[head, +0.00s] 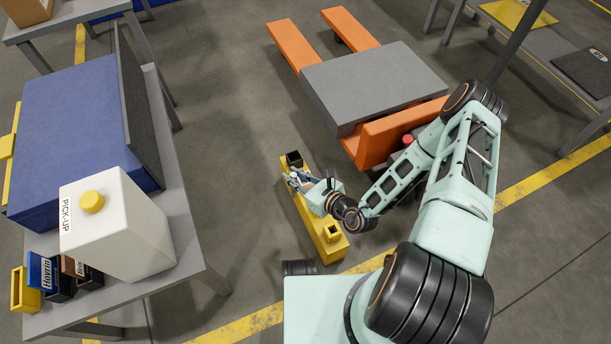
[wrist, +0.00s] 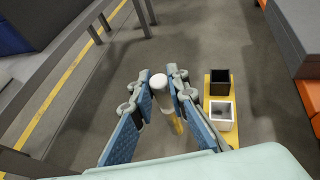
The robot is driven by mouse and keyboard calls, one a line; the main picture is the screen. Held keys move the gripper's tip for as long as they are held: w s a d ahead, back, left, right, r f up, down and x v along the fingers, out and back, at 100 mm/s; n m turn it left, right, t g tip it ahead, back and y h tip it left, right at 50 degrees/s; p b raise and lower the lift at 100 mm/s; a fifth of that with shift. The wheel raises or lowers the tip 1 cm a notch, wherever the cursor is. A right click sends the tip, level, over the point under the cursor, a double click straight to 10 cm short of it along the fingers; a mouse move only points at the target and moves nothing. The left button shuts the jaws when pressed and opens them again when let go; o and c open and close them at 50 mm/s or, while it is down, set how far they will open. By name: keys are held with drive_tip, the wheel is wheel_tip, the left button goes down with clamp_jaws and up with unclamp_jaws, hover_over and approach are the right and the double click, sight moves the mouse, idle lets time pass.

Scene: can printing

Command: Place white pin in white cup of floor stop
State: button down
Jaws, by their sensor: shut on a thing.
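My gripper (wrist: 160,92) is shut on the white pin (wrist: 158,81), whose round white top shows between the fingers in the wrist view. The floor stop (head: 312,220) is a long yellow bar lying on the floor. The white cup (wrist: 222,115) is square and open-topped, to the right of the pin and apart from it. A black cup (wrist: 219,82) stands just beyond it, and it also shows in the head view (head: 294,159). In the head view my gripper (head: 294,180) hangs over the bar and hides the white cup. The pin cannot be made out there.
A yellow cup (head: 332,232) stands at the bar's near end. An orange pallet jack (head: 385,136) with a grey slab (head: 374,84) stands to the right. A grey table (head: 182,240) with a white PICK-UP box (head: 120,225) is at left. Floor left of the bar is clear.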

drive_tip(key=w+d+f+b, duration=0.3)
drive_tip(key=w+f+b, duration=0.4)
drive_tip(key=w+f, duration=0.4)
drive_tip(key=shift+w+d+f, duration=0.35)
drive_tip(key=shift+d+f, duration=0.05)
drive_tip(key=shift+f, duration=0.15)
drive_tip(key=shift+f+b, duration=0.2)
drive_tip(key=shift+b, duration=0.1)
drive_tip(key=c, duration=1.9)
unclamp_jaws()
